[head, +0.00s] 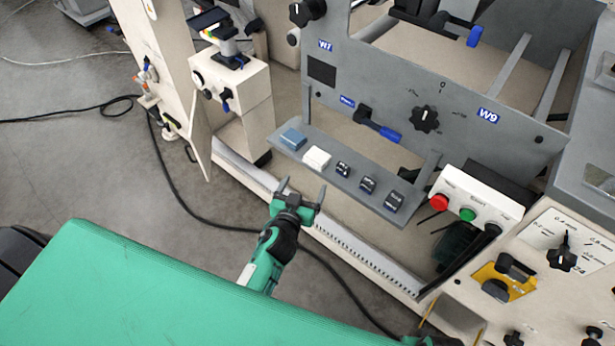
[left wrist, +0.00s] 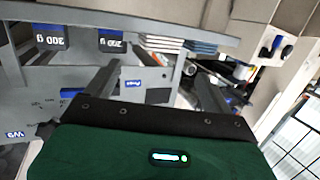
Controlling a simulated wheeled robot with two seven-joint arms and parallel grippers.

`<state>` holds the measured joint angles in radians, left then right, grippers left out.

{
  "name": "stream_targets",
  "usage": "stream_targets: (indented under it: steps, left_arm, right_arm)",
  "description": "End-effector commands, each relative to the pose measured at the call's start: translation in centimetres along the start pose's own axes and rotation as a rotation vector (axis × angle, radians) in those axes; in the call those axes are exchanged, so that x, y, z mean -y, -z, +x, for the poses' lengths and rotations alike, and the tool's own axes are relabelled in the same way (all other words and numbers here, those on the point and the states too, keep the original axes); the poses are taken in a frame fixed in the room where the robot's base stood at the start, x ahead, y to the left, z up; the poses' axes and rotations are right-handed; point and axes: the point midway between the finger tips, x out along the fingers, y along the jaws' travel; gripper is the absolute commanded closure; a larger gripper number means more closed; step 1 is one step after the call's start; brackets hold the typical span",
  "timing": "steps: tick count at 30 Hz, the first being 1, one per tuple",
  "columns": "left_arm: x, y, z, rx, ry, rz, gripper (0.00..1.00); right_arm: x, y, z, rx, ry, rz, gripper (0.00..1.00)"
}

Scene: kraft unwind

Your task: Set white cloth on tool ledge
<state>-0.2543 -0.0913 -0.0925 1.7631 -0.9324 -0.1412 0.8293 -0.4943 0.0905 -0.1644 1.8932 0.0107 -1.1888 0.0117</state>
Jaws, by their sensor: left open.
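The white cloth (head: 316,158) is a small folded stack lying on the tool ledge (head: 348,184), between the blue cloth and the dark weights. It also shows in the left wrist view (left wrist: 162,43), seen edge-on. My left gripper (head: 301,188) is open and empty, just in front of and below the ledge near the white cloth, apart from it. In the left wrist view its two fingers (left wrist: 152,68) reach towards the ledge with a clear gap between them.
A folded blue cloth (head: 292,138) lies on the ledge's left end. Several dark weights (head: 368,184) stand to the right. A white button box (head: 468,204) is beyond the ledge's right end. A black cable (head: 190,210) runs over the floor.

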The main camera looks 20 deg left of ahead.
Motion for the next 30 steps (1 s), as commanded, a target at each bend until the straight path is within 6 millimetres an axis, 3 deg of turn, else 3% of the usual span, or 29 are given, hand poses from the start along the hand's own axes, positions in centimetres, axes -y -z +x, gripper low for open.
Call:
stream_targets:
  steps: [9, 14, 17, 21, 24, 30]
  left_arm:
    - [0.1, -0.1, -1.3, 0.006, 0.004, 0.000, 0.14]
    - [1.7, -2.8, -2.5, 0.118, 0.062, 0.007, 0.14]
    - [3.4, -6.6, -4.8, 0.293, 0.113, 0.022, 0.14]
    - [4.6, -13.0, -9.9, 0.621, 0.115, 0.058, 0.14]
    - [4.3, -16.6, -14.2, 0.847, 0.053, 0.087, 0.14]
    - [3.0, -20.3, -21.1, 1.145, -0.109, 0.127, 0.14]
  right_arm:
    - [0.2, -0.4, -0.3, 0.005, 0.003, 0.001, 0.64]
    - [0.3, -0.8, -0.3, 0.010, 0.005, 0.002, 0.64]
    - [0.3, -0.9, -0.3, 0.011, 0.005, 0.002, 0.64]
    - [0.3, -0.9, -0.2, 0.012, 0.005, 0.002, 0.64]
    - [0.3, -0.9, -0.2, 0.012, 0.005, 0.002, 0.64]
    - [0.2, -0.3, -0.2, 0.004, 0.003, 0.002, 0.64]
